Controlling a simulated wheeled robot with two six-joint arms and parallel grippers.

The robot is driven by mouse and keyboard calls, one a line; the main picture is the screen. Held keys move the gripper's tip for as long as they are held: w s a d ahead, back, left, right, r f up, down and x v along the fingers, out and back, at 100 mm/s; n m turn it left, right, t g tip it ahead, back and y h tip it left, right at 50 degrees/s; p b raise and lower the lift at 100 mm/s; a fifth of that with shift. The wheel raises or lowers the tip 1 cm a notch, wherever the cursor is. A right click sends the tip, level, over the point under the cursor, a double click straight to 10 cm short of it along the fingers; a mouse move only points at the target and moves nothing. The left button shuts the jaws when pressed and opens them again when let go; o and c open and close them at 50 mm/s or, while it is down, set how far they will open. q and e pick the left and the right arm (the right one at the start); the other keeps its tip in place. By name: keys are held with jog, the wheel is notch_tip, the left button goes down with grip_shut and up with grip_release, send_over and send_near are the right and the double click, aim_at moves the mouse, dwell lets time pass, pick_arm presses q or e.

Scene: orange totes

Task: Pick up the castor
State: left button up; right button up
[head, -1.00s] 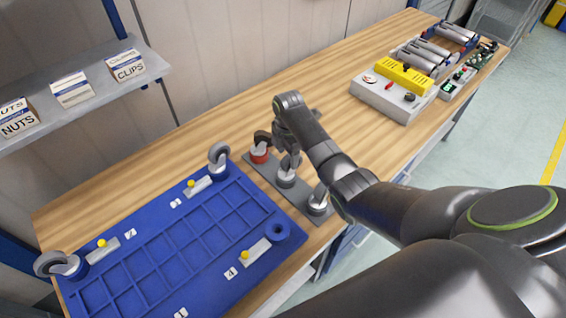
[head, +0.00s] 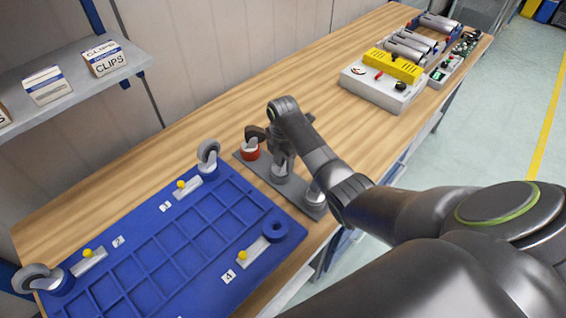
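A grey rack (head: 264,183) on the bench holds castors in a row. The castor at its far end has a red base (head: 250,153) and a dark wheel. The middle castor (head: 281,170) has a silver base, its top hidden by my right gripper (head: 282,149). The near-end castor (head: 315,192) is partly covered by my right arm. My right gripper points down over the middle castor, close to its wheel. Its fingers are mostly hidden by the wrist, so its opening and any contact are unclear. My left gripper is not in view.
A blue tray (head: 165,235) beside the rack carries castors at two corners (head: 208,160) (head: 45,280) and an empty round socket (head: 275,229). A grey and yellow device (head: 385,85) stands farther along the bench. A shelf with boxes (head: 105,58) hangs upper left.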

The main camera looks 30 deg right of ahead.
jog(key=c, duration=0.5)
grip_shut()
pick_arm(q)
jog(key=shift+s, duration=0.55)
pick_arm(e)
jog(key=shift+w, duration=0.1)
jog(key=shift+r, duration=0.35)
notch_tip(320, 180, up, 8)
jog(key=shift+r+b, duration=0.25)
jog(key=shift+b, duration=0.4)
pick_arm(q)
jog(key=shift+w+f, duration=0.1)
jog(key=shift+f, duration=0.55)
pick_arm(e)
jog(key=shift+r, duration=0.45)
